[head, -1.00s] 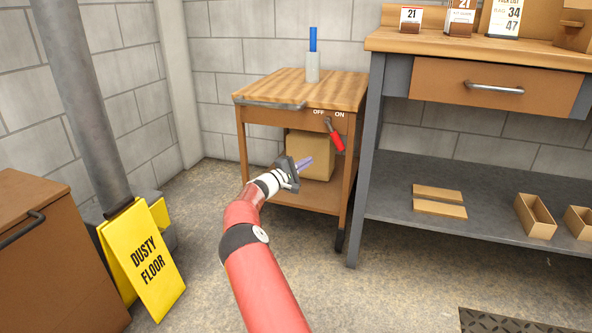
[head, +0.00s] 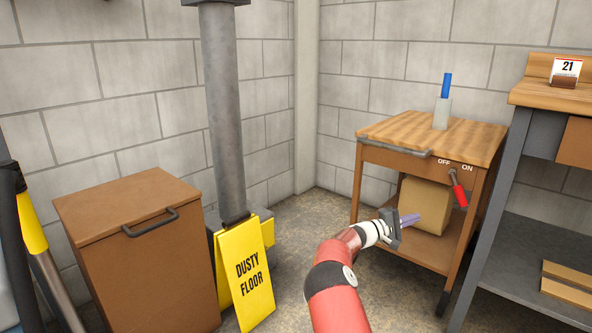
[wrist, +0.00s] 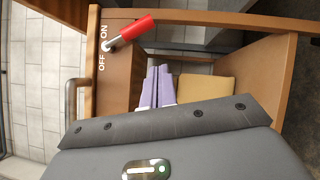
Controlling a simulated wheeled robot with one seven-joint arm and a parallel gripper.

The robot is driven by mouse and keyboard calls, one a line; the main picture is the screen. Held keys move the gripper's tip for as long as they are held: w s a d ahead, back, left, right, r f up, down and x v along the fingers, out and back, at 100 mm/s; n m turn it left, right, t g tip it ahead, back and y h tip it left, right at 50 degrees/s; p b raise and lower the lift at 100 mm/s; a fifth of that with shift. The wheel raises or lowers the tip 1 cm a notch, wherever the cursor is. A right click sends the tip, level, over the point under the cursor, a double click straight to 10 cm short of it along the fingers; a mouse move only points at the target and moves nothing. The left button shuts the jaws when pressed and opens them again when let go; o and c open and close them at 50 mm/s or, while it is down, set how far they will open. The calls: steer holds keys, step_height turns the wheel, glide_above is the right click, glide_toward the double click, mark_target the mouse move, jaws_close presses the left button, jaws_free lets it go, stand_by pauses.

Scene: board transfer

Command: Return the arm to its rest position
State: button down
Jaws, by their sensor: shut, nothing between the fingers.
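My gripper (head: 410,219) is at the end of my red arm, stretched forward in front of the small wooden table (head: 436,132). Its purple fingers are shut together with nothing between them; they also show in the wrist view (wrist: 157,87). The red-handled switch (head: 458,188) on the table's front, marked OFF and ON, is above and to the right of the fingers. The handle leans toward the ON side and is apart from the gripper. In the wrist view the red handle (wrist: 132,31) is left of the fingertips.
A cardboard-coloured box (head: 428,205) sits on the table's lower shelf. A grey holder with a blue stick (head: 446,87) stands on top. A yellow DUSTY FLOOR sign (head: 247,280), grey pipe (head: 224,110) and brown cabinet (head: 140,260) are left. A grey workbench (head: 500,215) is right. Some floor between is clear.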

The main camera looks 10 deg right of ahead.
steer(key=s+a+r+m+g+y, duration=0.1)
steer(key=s+r+m+y, duration=0.25)
steer(key=s, duration=0.45)
steer(key=s+a+r+m+g+y, duration=0.1)
steer(key=s+r+m+g+y, duration=0.15)
steer(key=s+y, duration=0.4)
steer(key=s+a+r+n+t+y, duration=0.25)
steer(key=s+a+t+y, duration=0.55)
steer(key=s+a, duration=2.4)
step_height(320, 180, up, 13)
steer(key=g+y+p, duration=0.1)
steer(key=p, duration=1.2)
steer(key=shift+m, duration=0.35)
steer(key=shift+d+r, duration=0.1)
